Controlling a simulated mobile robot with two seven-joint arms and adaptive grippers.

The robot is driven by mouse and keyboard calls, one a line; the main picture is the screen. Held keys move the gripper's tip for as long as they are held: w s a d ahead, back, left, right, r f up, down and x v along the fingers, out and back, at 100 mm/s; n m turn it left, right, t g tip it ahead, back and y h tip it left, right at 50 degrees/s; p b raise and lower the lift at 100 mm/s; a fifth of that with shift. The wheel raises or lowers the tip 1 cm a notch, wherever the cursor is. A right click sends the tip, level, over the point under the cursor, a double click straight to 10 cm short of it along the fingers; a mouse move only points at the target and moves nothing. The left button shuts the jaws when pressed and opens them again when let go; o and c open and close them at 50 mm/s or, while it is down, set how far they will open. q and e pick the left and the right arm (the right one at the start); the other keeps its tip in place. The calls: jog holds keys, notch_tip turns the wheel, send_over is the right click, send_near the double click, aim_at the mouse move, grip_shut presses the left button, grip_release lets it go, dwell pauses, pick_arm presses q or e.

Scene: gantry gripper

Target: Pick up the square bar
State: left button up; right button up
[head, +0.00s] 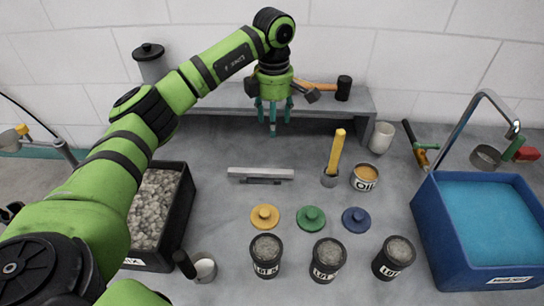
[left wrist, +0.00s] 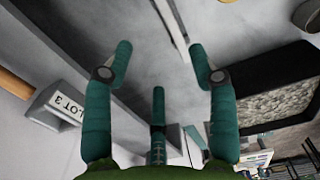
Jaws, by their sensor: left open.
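The square bar (head: 260,174) is a pale grey bar lying left to right at the middle of the grey worktop, with a darker piece just under or in front of it. My left gripper (head: 273,112) has teal fingers, spread and empty. It points down near the front of the back shelf, behind the bar in the head view and apart from it. In the left wrist view the open fingers (left wrist: 158,72) show, and a pale strip (left wrist: 174,28) that looks like the bar lies beyond them. My right gripper is not in view.
The grey shelf (head: 352,97) carries hammers. A black stone bin (head: 178,215) stands left, a blue tub (head: 440,235) right. Yellow (head: 265,217), green (head: 311,218) and blue (head: 356,220) lids lie in front of the bar, then dark pots (head: 328,260). A cup with a yellow-handled tool (head: 337,152) stands right.

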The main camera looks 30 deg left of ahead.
pick_arm(q)
notch_tip(320, 180, down, 6)
jog(key=w+b, duration=0.1)
jog(key=b, duration=0.8)
send_over(272, 170)
notch_tip(272, 170, down, 4)
jog(key=shift+d+r, duration=0.1)
jog(key=shift+w+f+p, duration=0.15)
jog(key=shift+f+p, duration=0.15)
jog(key=shift+f, duration=0.2)
jog(key=shift+w+f+p, duration=0.15)
jog(key=shift+f+p, duration=0.1)
jog(key=shift+f, duration=0.25)
jog(key=shift+s+f, duration=0.15)
jog(key=shift+f, duration=0.15)
jog(key=f+p, duration=0.1)
jog(key=f, duration=0.1)
jog(key=f+p, duration=0.1)
jog(key=f, duration=0.2)
jog(key=shift+a, duration=0.2)
jog(key=shift+s, duration=0.1)
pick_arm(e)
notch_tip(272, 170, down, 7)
pick_arm(q)
grip_shut()
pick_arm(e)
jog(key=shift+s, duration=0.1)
